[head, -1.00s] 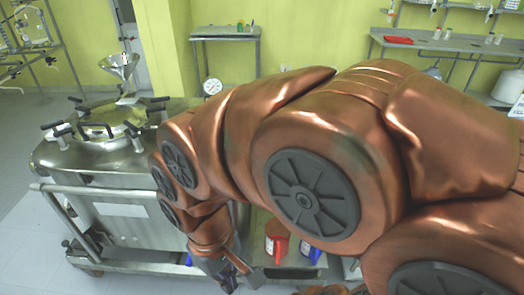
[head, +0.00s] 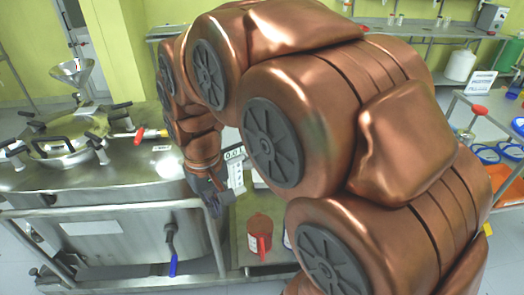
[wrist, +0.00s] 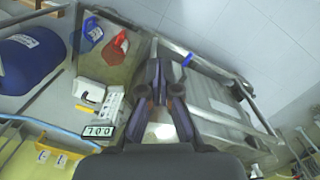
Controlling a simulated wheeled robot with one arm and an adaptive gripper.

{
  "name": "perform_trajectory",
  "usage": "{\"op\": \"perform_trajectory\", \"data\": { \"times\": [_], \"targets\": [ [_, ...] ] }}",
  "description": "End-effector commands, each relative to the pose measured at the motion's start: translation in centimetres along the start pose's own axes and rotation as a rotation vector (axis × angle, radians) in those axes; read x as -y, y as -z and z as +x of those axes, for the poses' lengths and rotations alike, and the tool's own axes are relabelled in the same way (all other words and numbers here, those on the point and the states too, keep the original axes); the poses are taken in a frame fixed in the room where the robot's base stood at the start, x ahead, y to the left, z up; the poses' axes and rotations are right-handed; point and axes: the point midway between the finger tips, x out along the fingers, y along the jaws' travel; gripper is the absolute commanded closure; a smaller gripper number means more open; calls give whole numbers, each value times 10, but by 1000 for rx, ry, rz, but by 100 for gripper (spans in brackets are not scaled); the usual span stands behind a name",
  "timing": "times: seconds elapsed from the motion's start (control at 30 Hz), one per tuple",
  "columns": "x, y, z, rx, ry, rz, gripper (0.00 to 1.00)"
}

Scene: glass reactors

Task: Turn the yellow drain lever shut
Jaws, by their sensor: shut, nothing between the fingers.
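I cannot make out a yellow drain lever with certainty in either view. A small yellow piece (wrist: 84,109) shows by a white instrument in the wrist view; I cannot tell what it is. The steel reactor vessel (head: 100,192) stands at left in the head view, with a blue-handled lever (head: 172,255) hanging low at its front and a red handle (head: 140,136) on top. My gripper (head: 214,204) is shut and empty beside the vessel's right side, above the lower shelf. In the wrist view its fingers (wrist: 162,70) point along the vessel's frame.
A red jug (head: 260,236) stands on the shelf below my gripper. A steel rail (head: 60,211) runs along the vessel's front. A bench (head: 450,32) is behind.

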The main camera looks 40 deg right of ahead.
Motion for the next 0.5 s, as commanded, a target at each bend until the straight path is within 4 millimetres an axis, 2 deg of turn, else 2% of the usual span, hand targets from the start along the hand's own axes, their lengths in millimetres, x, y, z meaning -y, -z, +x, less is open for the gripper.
{"op": "perform_trajectory", "data": {
  "times": [0.03,0.1,0.27,0.5],
  "targets": [
    [-6,20,0,-12,-1,20,100],
    [-15,44,-1,-24,-2,43,100],
    [-38,99,-3,-63,-7,95,100],
    [-80,178,4,-117,-15,166,100]
  ]
}}
